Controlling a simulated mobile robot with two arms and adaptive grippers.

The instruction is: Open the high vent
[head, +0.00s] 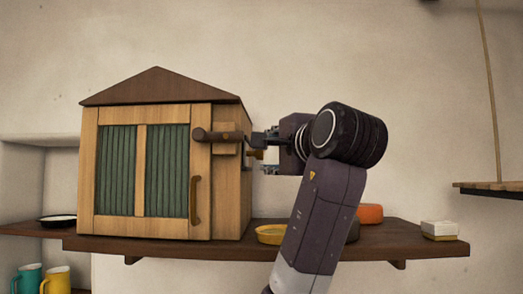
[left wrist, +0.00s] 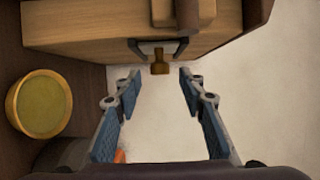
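A small house-shaped wooden cabinet (head: 228,210) with a brown gabled roof stands on a shelf. Its front door, with green slatted panels (head: 115,170) and a curved brown handle (head: 195,200), looks shut. A dark round-ended wooden bar (head: 222,136) sits at the door's upper right edge. A small brass-coloured knob (head: 256,154) sticks out on the cabinet's right side; it also shows in the left wrist view (left wrist: 160,68) below a dark bracket. My left gripper (head: 265,153) is open beside that side, fingers pointing at the knob. The knob appears centred just beyond the fingertips, not gripped. No part is clearly identifiable as the vent.
A yellow round dish (head: 270,235) stands on the brown shelf (head: 420,243) right of the cabinet, close to my left arm. An orange object (head: 370,213) and a small pale box (head: 440,230) are farther right. A dark dish (head: 57,220) is at left. Mugs (head: 56,280) stand below.

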